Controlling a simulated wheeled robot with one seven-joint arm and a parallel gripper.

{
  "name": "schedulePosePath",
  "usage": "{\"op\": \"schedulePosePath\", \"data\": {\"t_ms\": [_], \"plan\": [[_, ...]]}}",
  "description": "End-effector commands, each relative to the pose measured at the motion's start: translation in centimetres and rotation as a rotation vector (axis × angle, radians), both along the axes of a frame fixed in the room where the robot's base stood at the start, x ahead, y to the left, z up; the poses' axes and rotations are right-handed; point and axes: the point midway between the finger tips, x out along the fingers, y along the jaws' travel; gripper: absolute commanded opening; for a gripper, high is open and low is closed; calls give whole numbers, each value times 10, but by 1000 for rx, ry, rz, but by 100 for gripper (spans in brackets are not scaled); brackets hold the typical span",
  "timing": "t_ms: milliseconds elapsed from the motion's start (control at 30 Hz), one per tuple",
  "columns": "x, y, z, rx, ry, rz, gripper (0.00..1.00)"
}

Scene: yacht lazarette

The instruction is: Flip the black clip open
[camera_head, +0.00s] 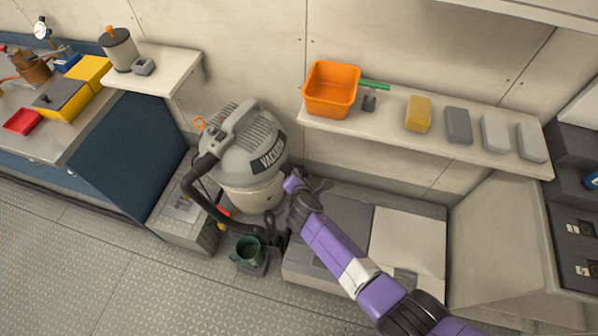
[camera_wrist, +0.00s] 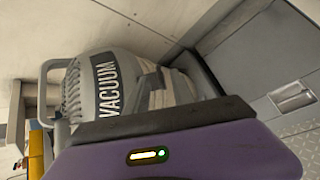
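A grey shop vacuum (camera_head: 232,155) with a cream lower drum stands between the wall and the grey boxes. Its upper body and "VACUUM" label also show in the wrist view (camera_wrist: 120,85). I cannot make out the black clip for certain in either view; my arm covers part of the vacuum's right side. My gripper (camera_head: 298,193) is at the lower right of the vacuum, close to the drum. I cannot tell whether it touches. Its fingers are too small and dark to read in the head view, and none show clearly in the wrist view.
A black hose (camera_head: 203,195) hangs at the vacuum's left front. A shelf (camera_head: 385,132) with an orange bin (camera_head: 331,89) and several blocks is above right. The floor at lower left is clear.

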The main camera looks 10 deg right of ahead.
Motion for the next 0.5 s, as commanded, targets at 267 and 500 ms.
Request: {"op": "schedulePosePath", "data": {"t_ms": [267, 500], "plan": [[-21, 4, 17, 0, 1, -1, 29], [-23, 4, 18, -1, 2, -1, 29]]}}
